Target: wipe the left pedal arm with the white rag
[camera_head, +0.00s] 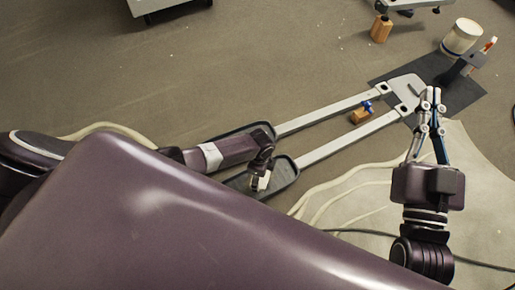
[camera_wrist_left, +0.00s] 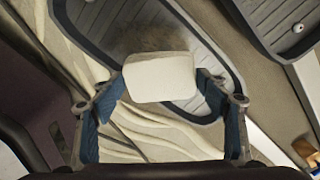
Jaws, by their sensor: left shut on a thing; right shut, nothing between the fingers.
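Two pale pedal arms run side by side from the dark footplates to a grey end piece (camera_head: 408,88). The upper pedal arm (camera_head: 325,115) and the lower pedal arm (camera_head: 345,140) are both visible; I cannot tell which one is called left. My left gripper (camera_head: 262,182) is shut on the white rag (camera_wrist_left: 160,77). The rag is above or against a footplate (camera_wrist_left: 85,25), beside a brownish smudge on it; contact is unclear. A second footplate (camera_wrist_left: 275,22) lies to the right. My right gripper (camera_head: 432,92) is shut and empty, overlapping the grey end piece in view.
A wooden block with a blue part (camera_head: 361,116) lies between the pedal arms. A dark mat (camera_head: 462,100) is under the grey end. A white tub (camera_head: 461,37) and an orange block (camera_head: 381,29) stand beyond. Pale cables (camera_head: 318,192) and a dark cable run over the floor.

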